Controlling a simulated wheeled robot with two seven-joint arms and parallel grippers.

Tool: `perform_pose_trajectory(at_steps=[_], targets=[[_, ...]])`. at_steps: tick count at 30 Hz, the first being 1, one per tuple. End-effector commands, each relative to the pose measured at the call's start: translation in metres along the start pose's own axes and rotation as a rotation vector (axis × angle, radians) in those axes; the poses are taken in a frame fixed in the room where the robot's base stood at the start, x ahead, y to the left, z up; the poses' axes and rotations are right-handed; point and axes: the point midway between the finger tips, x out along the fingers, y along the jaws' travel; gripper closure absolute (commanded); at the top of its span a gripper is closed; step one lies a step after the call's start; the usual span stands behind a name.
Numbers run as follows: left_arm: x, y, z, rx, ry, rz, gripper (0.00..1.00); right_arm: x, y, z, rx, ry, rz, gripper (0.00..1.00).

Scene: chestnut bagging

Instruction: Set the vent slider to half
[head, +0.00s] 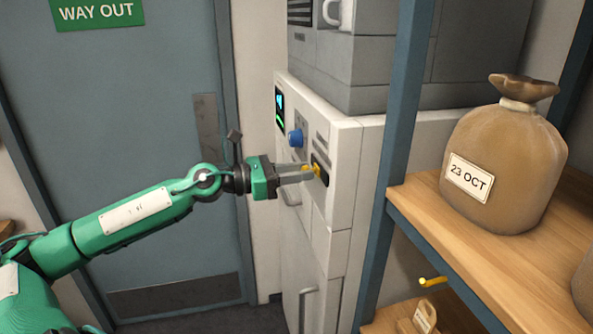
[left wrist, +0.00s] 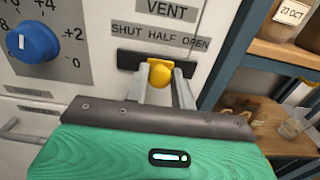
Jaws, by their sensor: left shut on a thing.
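The vent slider's yellow knob (left wrist: 163,75) sits in a dark horizontal slot (left wrist: 129,60) on the white cabinet front, below the VENT label (left wrist: 168,11) and the SHUT HALF OPEN label (left wrist: 160,34). In the left wrist view the knob is below HALF and a little right of the slot's middle; the fingers hide part of it. In the head view the yellow knob (head: 317,170) shows at my left fingertips. My left gripper (left wrist: 167,82) is shut on the knob, one finger on each side. My right gripper is not in view.
A blue dial (left wrist: 36,42) is left of the slot; it also shows in the head view (head: 295,137). A blue shelf post (head: 390,160) stands close right of the cabinet. A tied sack (head: 505,160) sits on the wooden shelf (head: 420,200). A door (head: 130,110) is behind my arm.

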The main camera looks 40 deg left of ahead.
Motion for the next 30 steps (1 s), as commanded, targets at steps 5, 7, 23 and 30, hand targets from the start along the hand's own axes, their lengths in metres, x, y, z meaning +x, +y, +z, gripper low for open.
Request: perform_pose_trajectory(at_steps=[5,7,23,30], targets=[[0.0,0.001,0.005,0.005,-0.007,0.003,0.63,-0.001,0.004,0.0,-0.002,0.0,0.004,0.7],[0.0,0.001,0.004,0.004,-0.007,0.003,0.54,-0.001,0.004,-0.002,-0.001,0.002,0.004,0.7],[-0.01,0.001,0.0,0.002,-0.004,0.004,0.54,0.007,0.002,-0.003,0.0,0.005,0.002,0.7],[-0.025,0.001,0.0,0.003,-0.003,0.003,0.54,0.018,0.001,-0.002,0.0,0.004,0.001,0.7]])
